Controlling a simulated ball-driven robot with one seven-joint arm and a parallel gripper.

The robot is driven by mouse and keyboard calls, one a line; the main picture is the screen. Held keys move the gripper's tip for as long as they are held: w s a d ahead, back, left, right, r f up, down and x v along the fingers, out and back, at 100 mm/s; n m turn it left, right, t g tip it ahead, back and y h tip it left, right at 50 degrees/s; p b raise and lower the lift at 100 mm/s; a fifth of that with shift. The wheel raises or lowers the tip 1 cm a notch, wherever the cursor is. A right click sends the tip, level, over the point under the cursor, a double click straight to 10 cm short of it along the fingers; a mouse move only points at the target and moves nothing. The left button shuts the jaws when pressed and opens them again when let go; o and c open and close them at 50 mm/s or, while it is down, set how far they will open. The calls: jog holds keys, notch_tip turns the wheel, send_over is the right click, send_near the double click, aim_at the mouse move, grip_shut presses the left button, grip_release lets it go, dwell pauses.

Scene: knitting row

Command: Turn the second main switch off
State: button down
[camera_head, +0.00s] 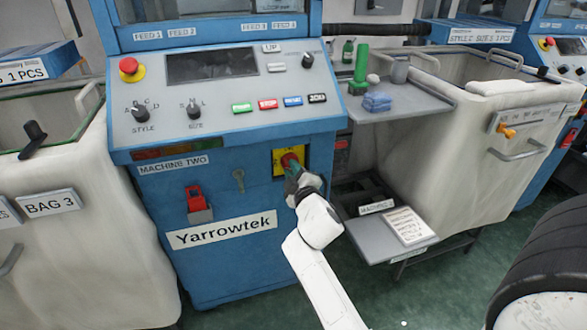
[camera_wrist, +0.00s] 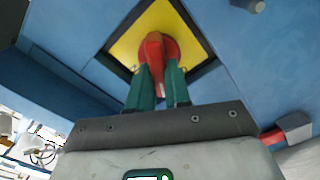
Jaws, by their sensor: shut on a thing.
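The main switch is a red rotary handle (camera_wrist: 158,52) on a yellow plate (camera_wrist: 186,38), set in the blue front of the machine labelled MACHINE TWO (camera_head: 172,164). In the head view the red handle (camera_head: 289,160) shows just above my gripper (camera_head: 293,169), on the yellow plate (camera_head: 278,162). In the wrist view my gripper (camera_wrist: 158,80) has its two green fingers on either side of the handle, shut on it. The handle stands roughly upright in that tilted view. The marks on the plate are too small or hidden to read.
Left of the switch are a key-like grey part (camera_head: 239,180) and a red padlock-like piece (camera_head: 197,198). Above is the control panel with a red emergency button (camera_head: 129,67). A grey shelf (camera_head: 410,104) and a lower tray (camera_head: 385,246) jut out to the right.

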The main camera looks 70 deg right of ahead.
jog(key=n+p, duration=0.1)
jog(key=n, duration=0.5)
jog(key=shift+w+f, duration=0.1)
jog(key=shift+f, duration=0.05)
jog(key=shift+n, duration=0.3)
jog(key=c, duration=1.1)
grip_release()
jog(key=shift+o, duration=0.2)
jog(key=shift+a, duration=0.1)
jog(key=b+v, duration=0.2)
jog(key=v, duration=0.8)
jog(key=shift+s+a, duration=0.2)
jog(key=shift+s, duration=0.15)
